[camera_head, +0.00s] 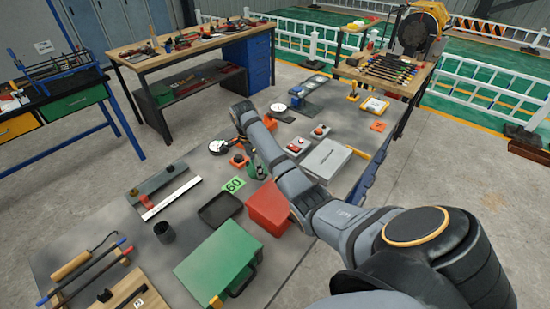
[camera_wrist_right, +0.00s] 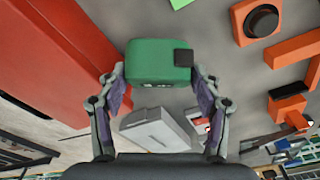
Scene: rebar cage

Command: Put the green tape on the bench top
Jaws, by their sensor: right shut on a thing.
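The green tape (camera_wrist_right: 158,62) is a rounded green block with a black square patch, held between the two fingers of my right gripper (camera_wrist_right: 158,85). In the head view the tape (camera_head: 253,172) shows as a small green patch below my right gripper (camera_head: 257,158), partly hidden by the arm. It is over the grey bench top (camera_head: 212,180), left of the arm. I cannot tell whether it touches the surface. My left gripper is not in view.
A red box (camera_head: 268,208) stands close in front of the tape, with a green case (camera_head: 215,262) nearer. A green "60" card (camera_head: 233,185) and a black tray (camera_head: 220,209) lie to the left. A grey case (camera_head: 326,158) lies right of the arm. Small orange-marked parts sit behind.

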